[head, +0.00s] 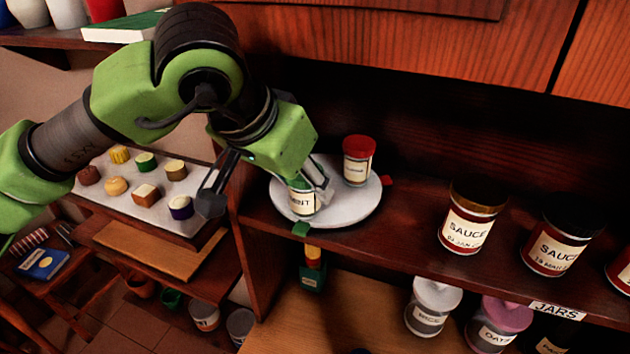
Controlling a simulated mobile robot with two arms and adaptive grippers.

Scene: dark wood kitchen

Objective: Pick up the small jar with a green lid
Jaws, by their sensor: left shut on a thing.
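The small jar (302,204) stands on a round white plate (345,214) on the shelf. It has a pale label, and green shows at its top, mostly hidden by my gripper. My left gripper (308,190) reaches down from the upper left and is shut on this jar. Its near finger shows at the jar's right side; the other finger is mostly hidden. A second small jar with a red lid (358,160) stands on the plate to the right, apart from the gripper. My right gripper is not in view.
Large sauce jars (470,215) stand on the shelf (400,250) to the right. A cabinet front (400,40) hangs above. A tray of small cakes (150,205) lies at the left. The shelf between plate and sauce jars is clear.

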